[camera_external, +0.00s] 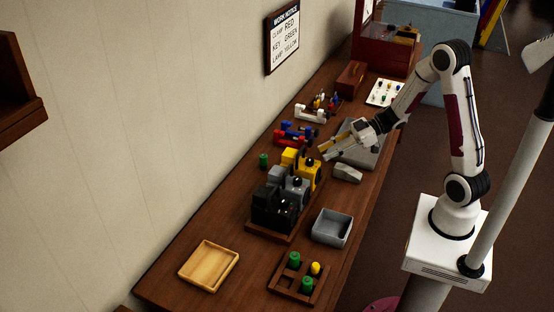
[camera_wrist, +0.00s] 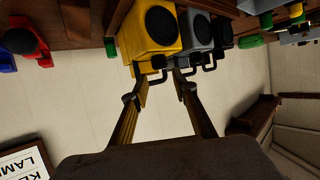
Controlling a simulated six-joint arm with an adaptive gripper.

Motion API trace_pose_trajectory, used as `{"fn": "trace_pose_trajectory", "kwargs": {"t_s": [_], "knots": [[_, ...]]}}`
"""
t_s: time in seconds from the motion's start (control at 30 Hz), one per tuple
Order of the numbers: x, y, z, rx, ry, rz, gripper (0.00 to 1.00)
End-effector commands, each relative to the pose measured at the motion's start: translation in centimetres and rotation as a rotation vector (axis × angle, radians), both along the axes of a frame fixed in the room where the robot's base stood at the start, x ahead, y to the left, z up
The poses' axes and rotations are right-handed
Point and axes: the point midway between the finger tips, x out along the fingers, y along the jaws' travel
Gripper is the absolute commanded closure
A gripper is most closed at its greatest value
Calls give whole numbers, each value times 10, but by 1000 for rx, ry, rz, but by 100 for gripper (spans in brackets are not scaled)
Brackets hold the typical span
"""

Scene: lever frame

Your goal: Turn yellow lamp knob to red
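The yellow lamp housing (camera_external: 312,172) stands at the far end of a row with a grey housing (camera_external: 296,190) and a black housing (camera_external: 266,213) on a wooden base. In the wrist view the yellow housing (camera_wrist: 150,30) fills the top middle, with a round black face and a bent black handle at its lower edge. My gripper (camera_external: 324,150) is just beyond and above the yellow housing. In the wrist view its fingers (camera_wrist: 161,80) are apart with nothing clearly between them, close to the handle. Contact and the knob's colour marks cannot be made out.
A grey bin (camera_external: 332,228), a wooden tray (camera_external: 208,265) and a block rack (camera_external: 299,278) lie at the near end. Red and blue clamps (camera_external: 293,134) and a white clamp (camera_external: 311,114) lie beyond. A notice (camera_external: 284,38) hangs on the wall.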

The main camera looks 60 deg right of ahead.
Motion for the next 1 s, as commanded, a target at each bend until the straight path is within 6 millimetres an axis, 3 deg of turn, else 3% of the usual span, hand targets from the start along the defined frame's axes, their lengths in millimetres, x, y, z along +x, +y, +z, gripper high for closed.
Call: {"fn": "trace_pose_trajectory", "kwargs": {"t_s": [0.7,1.0], "knots": [[45,38,-25,0,1,2,72],[52,43,-28,0,0,1,72]]}}
